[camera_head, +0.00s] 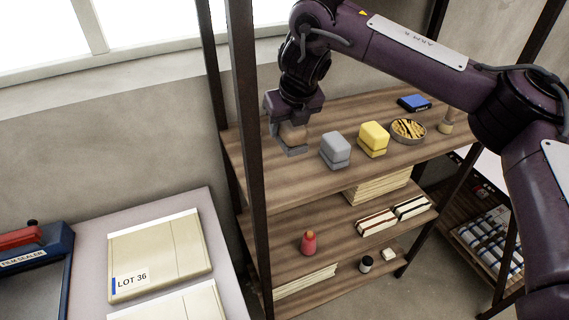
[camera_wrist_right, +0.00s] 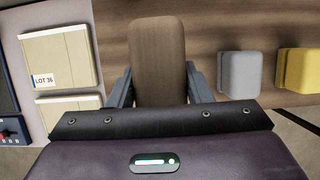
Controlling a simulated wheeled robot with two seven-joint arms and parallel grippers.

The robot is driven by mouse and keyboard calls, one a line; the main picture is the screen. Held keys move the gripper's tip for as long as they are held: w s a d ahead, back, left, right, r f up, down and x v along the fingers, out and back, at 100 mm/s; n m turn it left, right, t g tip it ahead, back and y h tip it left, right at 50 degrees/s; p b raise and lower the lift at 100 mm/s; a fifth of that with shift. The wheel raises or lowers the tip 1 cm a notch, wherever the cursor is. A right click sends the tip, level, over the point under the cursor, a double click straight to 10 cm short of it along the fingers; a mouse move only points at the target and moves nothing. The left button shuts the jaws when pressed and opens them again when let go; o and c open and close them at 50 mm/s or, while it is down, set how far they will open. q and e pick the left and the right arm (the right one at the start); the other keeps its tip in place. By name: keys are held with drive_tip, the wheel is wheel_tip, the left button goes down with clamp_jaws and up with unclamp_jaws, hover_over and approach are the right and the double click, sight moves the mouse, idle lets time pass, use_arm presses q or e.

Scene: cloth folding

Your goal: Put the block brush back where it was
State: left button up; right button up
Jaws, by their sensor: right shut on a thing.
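My right gripper (camera_head: 290,148) is over the left end of the wooden shelf's top board (camera_head: 310,178). It is shut on a brown block brush (camera_head: 293,133), which is partly hidden by the fingers in the head view. In the right wrist view the brush (camera_wrist_right: 158,62) stands between the two fingers (camera_wrist_right: 158,88) as a brown rounded block. The brush is at or just above the board; I cannot tell whether it touches. A grey block (camera_head: 335,150) and a yellow block (camera_head: 373,139) stand to its right. My left gripper is not in view.
A round bowl (camera_head: 408,130), a blue box (camera_head: 414,103) and a small bottle (camera_head: 446,124) stand farther right on the top board. A dark shelf post (camera_head: 246,150) rises close left of the gripper. Lower boards hold a red bottle (camera_head: 309,243) and boxes.

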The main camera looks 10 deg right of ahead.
drive_tip(key=shift+s+r, duration=0.45)
drive_tip(key=shift+s, duration=0.4)
drive_tip(key=shift+s+f, duration=0.1)
drive_tip(key=shift+f, duration=0.35)
drive_tip(key=x, duration=0.3)
drive_tip(key=shift+s+f, duration=0.25)
wheel_tip(320, 180, down, 2)
drive_tip(key=shift+d+f, duration=0.1)
drive_tip(key=shift+d, duration=0.1)
wheel_tip(320, 180, down, 3)
drive_tip(key=shift+f+p, duration=0.1)
drive_tip(key=shift+p, duration=0.8)
drive_tip(key=shift+f, duration=0.15)
drive_tip(key=shift+a+f, duration=0.1)
drive_tip(key=shift+f, duration=0.1)
drive_tip(key=o, duration=0.9)
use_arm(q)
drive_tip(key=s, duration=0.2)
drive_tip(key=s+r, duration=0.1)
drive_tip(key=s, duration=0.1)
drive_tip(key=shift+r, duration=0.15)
